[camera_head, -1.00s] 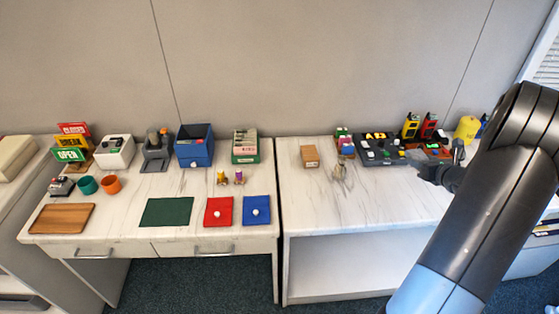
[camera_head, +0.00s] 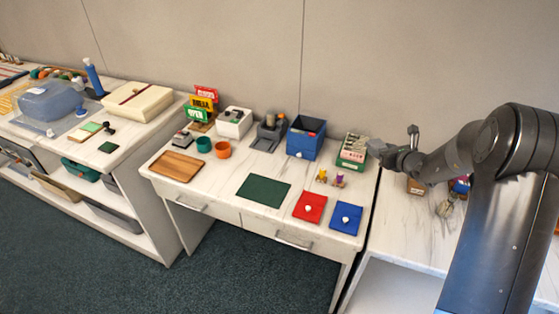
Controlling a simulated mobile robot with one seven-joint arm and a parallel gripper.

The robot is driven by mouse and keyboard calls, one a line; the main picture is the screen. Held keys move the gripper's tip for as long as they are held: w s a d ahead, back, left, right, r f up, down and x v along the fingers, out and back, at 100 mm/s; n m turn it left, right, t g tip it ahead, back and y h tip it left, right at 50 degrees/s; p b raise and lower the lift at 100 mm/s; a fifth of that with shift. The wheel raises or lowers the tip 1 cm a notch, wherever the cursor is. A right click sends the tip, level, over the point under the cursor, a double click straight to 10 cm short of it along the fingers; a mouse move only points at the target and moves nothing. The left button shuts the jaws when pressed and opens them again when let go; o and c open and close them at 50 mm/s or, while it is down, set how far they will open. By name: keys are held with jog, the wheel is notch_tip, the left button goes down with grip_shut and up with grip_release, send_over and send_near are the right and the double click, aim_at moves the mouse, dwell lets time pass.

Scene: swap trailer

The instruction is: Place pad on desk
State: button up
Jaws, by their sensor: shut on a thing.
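The desk (camera_head: 225,210) is a marble-topped table with drawers in the middle of the view. On it lie a dark green mat (camera_head: 263,190), a red square piece (camera_head: 310,207) and a blue square piece (camera_head: 346,217), the last two each with a small white knob. I cannot tell whether any of these is the pad. My gripper (camera_head: 380,150) is above the desk's back right corner, beside the green-and-white box. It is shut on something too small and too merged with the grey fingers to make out.
A wooden board (camera_head: 176,165), cups (camera_head: 222,149), signs (camera_head: 202,104), a blue bin (camera_head: 305,140) and a green-and-white box (camera_head: 353,150) crowd the desk's back and left. Bare surface lies left of the green mat. A side shelf unit (camera_head: 160,128) stands left.

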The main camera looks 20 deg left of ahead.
jog(key=s+a+n+g+y, duration=0.1)
jog(key=s+a, duration=0.1)
jog(key=a, duration=0.8)
jog(key=s+a+n+g+y, duration=0.1)
jog(key=s+a, duration=0.1)
jog(key=a, duration=0.7)
jog(key=n+g+y, duration=0.2)
jog(key=n+g, duration=0.1)
send_over(225, 184)
notch_tip(225, 184, down, 12)
jog(key=shift+d, duration=0.1)
jog(key=shift+f, duration=2)
jog(key=shift+f, duration=0.1)
jog(key=o, duration=1)
